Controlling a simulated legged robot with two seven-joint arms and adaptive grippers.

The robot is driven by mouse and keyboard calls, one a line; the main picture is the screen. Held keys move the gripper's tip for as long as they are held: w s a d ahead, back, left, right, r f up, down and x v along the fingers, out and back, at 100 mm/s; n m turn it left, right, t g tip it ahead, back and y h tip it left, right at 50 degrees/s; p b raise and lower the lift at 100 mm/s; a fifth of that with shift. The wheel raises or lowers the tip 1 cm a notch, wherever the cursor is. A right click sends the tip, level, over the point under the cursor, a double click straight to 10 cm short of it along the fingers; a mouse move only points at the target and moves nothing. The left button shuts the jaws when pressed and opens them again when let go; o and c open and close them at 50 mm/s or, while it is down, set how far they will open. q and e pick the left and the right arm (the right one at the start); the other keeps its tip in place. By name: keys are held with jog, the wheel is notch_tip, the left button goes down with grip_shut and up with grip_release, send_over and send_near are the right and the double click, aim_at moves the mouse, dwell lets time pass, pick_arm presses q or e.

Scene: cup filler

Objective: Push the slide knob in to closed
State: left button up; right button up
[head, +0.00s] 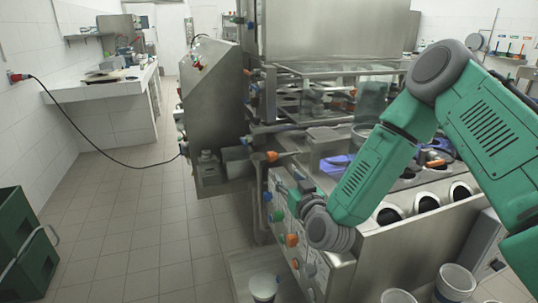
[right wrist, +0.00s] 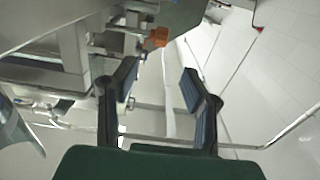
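My right gripper (right wrist: 160,78) is open and empty in the right wrist view, its two dark fingers well apart. An orange knob (right wrist: 158,38) shows beyond the gap between the fingertips, apart from them. In the head view an orange knob (head: 272,156) sits on a bar at the machine's left corner; I cannot tell for sure if it is the same one, or which knob is the slide knob. My right arm reaches down to the machine's front panel, and its wrist hides most of the gripper there. My left gripper is not in view.
The steel filling machine (head: 330,35) fills the middle. Its front panel carries several coloured knobs, among them an orange one (head: 292,240). White tubs (head: 456,282) stand at the bottom. Green crates (head: 22,245) are at far left. The tiled floor at left is clear.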

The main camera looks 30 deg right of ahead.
aim_at(273, 158)
jog(key=x, duration=1.2)
jog(key=shift+w, duration=0.35)
jog(key=shift+w+r, duration=0.1)
jog(key=shift+w, duration=0.25)
jog(key=shift+c, duration=0.4)
grip_shut()
